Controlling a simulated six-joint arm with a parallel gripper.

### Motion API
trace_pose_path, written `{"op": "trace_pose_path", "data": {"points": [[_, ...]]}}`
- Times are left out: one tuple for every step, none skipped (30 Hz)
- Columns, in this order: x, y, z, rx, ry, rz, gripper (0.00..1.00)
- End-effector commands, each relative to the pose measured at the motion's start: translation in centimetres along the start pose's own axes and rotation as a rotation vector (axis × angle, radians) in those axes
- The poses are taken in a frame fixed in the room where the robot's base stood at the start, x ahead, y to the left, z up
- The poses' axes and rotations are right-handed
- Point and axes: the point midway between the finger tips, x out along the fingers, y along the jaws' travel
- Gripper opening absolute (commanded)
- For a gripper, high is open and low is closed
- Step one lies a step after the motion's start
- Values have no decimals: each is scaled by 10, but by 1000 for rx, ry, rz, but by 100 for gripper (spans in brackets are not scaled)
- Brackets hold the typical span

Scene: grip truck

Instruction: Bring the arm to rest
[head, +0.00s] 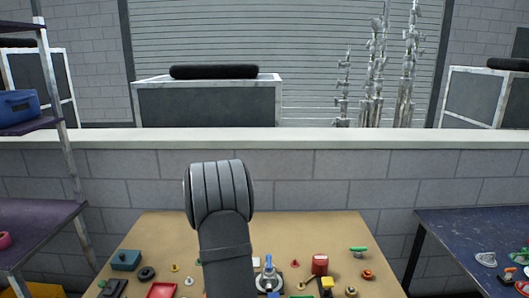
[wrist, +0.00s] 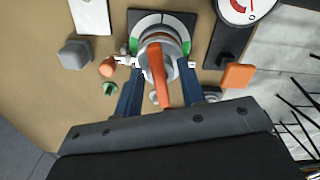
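In the wrist view, my gripper (wrist: 158,66) has its two blue fingers spread wide apart. A grey round knob with an orange lever (wrist: 158,75) lies between them in the picture, on a dark plate with a green and white dial (wrist: 148,20). The fingertips appear on either side of the knob; whether they touch it I cannot tell. Nothing is clearly held. In the head view, my arm's grey links cover the middle of the tan board (head: 310,225), and my fingers cannot be made out for sure.
Several small parts sit on the board, among them a teal box (head: 125,260), a red tray (head: 161,291) and a red canister (head: 320,264). The wrist view shows a gauge (wrist: 240,8) and an orange block (wrist: 238,76). A block wall (head: 330,170) stands behind. The board's back strip is clear.

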Motion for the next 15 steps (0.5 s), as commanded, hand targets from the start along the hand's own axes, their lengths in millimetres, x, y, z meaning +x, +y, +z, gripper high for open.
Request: {"op": "trace_pose_path", "data": {"points": [[-3,0,0,-10,0,2,36],[-6,1,0,-19,0,3,36],[-10,1,0,-30,0,4,36],[-14,1,0,-29,0,4,36],[-19,1,0,-28,0,4,36],[-26,1,0,-28,0,5,36],[-31,1,0,-28,0,5,36],[-38,1,0,-28,0,5,36],[-45,1,0,-28,0,6,36],[-51,1,0,-28,0,4,36],[-57,1,0,-28,0,5,36],[-66,1,0,-28,0,5,36],[-72,1,0,-28,0,5,36],[-77,1,0,-28,0,5,36],[-64,-1,0,-27,0,-5,36]]}}
